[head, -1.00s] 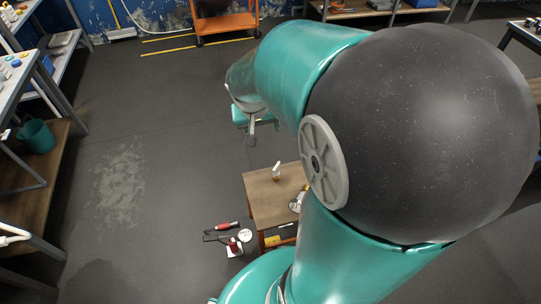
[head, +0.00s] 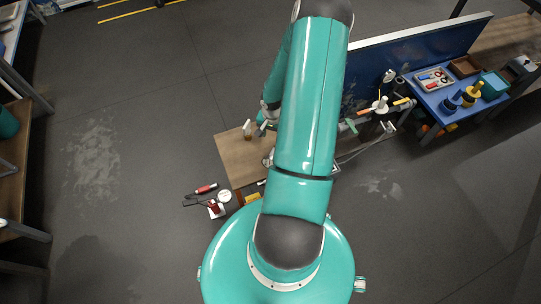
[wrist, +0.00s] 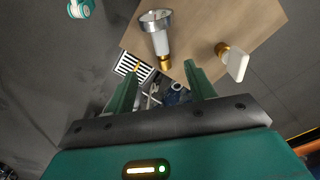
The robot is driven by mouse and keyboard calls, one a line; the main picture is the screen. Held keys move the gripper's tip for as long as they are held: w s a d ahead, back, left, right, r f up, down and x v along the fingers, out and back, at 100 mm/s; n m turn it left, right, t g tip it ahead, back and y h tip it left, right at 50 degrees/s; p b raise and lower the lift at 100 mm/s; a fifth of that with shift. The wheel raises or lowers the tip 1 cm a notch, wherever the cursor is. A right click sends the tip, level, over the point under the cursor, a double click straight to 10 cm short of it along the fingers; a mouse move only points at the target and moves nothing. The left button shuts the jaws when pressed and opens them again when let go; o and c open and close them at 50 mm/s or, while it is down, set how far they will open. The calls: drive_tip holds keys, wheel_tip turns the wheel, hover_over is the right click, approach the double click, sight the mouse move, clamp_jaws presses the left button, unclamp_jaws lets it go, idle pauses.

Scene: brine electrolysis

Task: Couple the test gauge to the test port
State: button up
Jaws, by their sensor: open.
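My gripper (wrist: 162,82) is open in the wrist view, with nothing between its two teal fingers. A part with a round silver head, white body and brass end (wrist: 158,36), which looks like the test gauge, is on the wooden table (wrist: 194,22), just beyond the fingertips. I cannot tell whether it stands or lies. A second part with a flat white plate and brass end (wrist: 235,62) is to its right, apart from the fingers. It also shows upright in the head view (head: 247,129). My arm hides much of the table there. I cannot make out the test port for certain.
A pipe assembly with a white handle (head: 380,104) stands right of my arm, before a blue panel (head: 425,44). A blue bench (head: 440,98) with a tray and yellow-and-dark parts is further right. Red tools (head: 207,189) lie on the floor left of the table. The left floor is mostly clear.

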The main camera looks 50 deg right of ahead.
drive_tip(key=f, duration=1)
drive_tip(key=shift+s, duration=0.3)
drive_tip(key=shift+w+f, duration=0.2)
drive_tip(key=shift+f, duration=2.65)
clamp_jaws()
drive_tip(key=shift+r, duration=0.15)
